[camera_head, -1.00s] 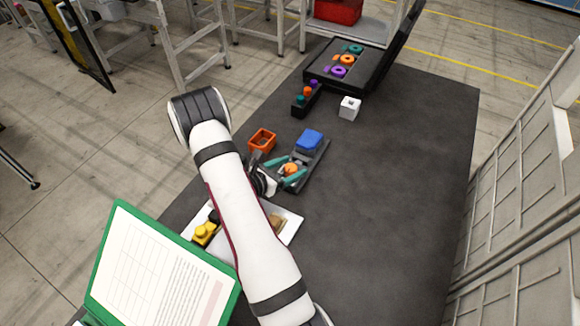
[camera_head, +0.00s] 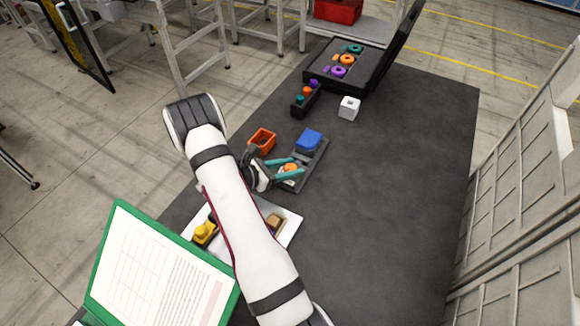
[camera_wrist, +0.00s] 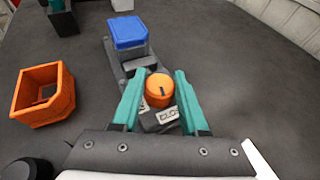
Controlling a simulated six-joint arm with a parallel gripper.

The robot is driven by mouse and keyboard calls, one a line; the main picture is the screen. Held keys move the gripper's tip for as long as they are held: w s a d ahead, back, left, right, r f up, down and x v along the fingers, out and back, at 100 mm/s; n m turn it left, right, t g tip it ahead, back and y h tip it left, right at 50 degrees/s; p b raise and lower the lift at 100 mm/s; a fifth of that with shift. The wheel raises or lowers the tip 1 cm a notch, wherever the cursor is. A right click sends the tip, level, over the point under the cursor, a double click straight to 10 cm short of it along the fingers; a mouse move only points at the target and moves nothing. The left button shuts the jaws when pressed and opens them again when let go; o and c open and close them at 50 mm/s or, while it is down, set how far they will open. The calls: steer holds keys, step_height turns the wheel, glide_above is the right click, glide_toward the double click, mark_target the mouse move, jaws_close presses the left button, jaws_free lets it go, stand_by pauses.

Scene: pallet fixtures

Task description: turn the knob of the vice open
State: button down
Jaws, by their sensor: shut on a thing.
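The vice (camera_head: 320,153) is a dark grey fixture on the table, with a blue block (camera_head: 309,139) at its far end. Its round orange knob (camera_head: 290,168) is at the near end. In the wrist view the knob (camera_wrist: 159,91) shows a dark mark on top, beside a partly covered white label with letters like "CLOS". My gripper (camera_wrist: 158,82) has its teal fingers on either side of the knob and is shut on it.
An orange open box (camera_head: 262,139) stands just left of the vice. A white tray (camera_head: 290,228) with yellow and tan parts lies nearer. A dark peg holder (camera_head: 304,100), a white cube (camera_head: 349,107) and an open black case (camera_head: 362,77) stand farther back. The table's right side is clear.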

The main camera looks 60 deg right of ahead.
steer(key=m+g+y, duration=0.4)
steer(key=m+g, duration=0.1)
steer(key=m, duration=0.1)
steer(key=shift+y, duration=0.4)
steer(key=shift+m+g+y, duration=0.3)
steer(key=shift+c, duration=2.2)
jaws_free()
steer(key=v, duration=1.5)
steer(key=shift+w+a, duration=0.25)
steer(key=shift+w, duration=0.05)
steer(key=shift+r, duration=0.15)
